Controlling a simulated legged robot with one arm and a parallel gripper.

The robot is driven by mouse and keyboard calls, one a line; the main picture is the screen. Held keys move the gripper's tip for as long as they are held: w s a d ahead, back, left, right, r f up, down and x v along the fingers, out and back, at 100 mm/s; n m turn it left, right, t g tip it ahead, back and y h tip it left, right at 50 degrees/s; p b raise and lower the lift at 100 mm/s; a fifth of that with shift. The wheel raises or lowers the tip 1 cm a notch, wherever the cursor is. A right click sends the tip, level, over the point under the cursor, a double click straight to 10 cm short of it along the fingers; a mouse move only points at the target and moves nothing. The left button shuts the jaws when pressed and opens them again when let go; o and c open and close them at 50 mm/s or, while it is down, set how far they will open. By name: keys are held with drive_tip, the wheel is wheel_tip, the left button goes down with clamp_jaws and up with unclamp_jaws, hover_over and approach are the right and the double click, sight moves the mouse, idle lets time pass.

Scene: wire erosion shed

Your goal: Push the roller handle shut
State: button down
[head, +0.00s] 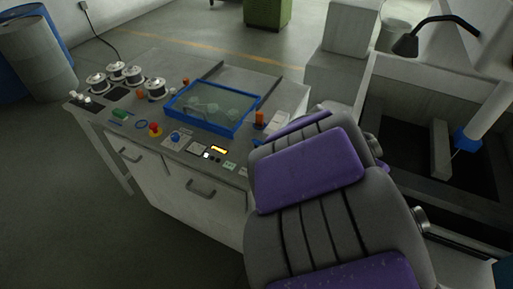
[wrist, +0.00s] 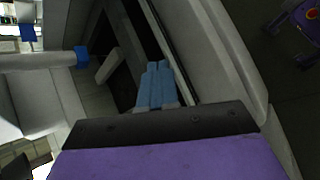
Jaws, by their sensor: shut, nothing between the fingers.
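I cannot make out the roller handle for sure in either view. The wire erosion machine (head: 372,92) stands at the right in the head view, with an open dark tank. A white cylinder with a blue collar (head: 468,138) reaches down into the tank; the collar also shows in the wrist view (wrist: 82,56). Round metal knobs (head: 420,219) show at the machine's near side, beside my arm. My gripper (wrist: 156,68) has blue fingers, closed together and empty, in front of the tank's edge in the wrist view. My arm hides the gripper in the head view.
A grey workbench (head: 150,60) at the left holds a blue-rimmed tray (head: 212,108), several wire spools (head: 133,75), and buttons. A black lamp (head: 408,44) leans over the machine. Blue and grey drums (head: 38,55) stand far left. The floor at the lower left is clear.

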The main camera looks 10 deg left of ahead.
drive_tip(key=w+a+f+n+t, duration=0.4)
drive_tip(key=w+a+n+t, duration=0.3)
drive_tip(key=w+a+n, duration=0.8)
drive_tip(key=s+a+f+n+t+y, duration=0.1)
drive_tip(key=a+f, duration=0.5)
drive_tip(key=a, duration=0.6)
drive_tip(key=s+a+f+n+t+y, duration=0.1)
drive_tip(key=a+f+n+y, duration=0.4)
drive_tip(key=a, duration=0.6)
wheel_tip(320, 180, down, 2)
drive_tip(key=n+t, duration=0.1)
drive_tip(key=n, duration=0.2)
drive_tip(key=shift+s+a+t, duration=0.4)
drive_tip(key=shift+w+d+f, duration=0.1)
drive_tip(key=shift+f, duration=0.05)
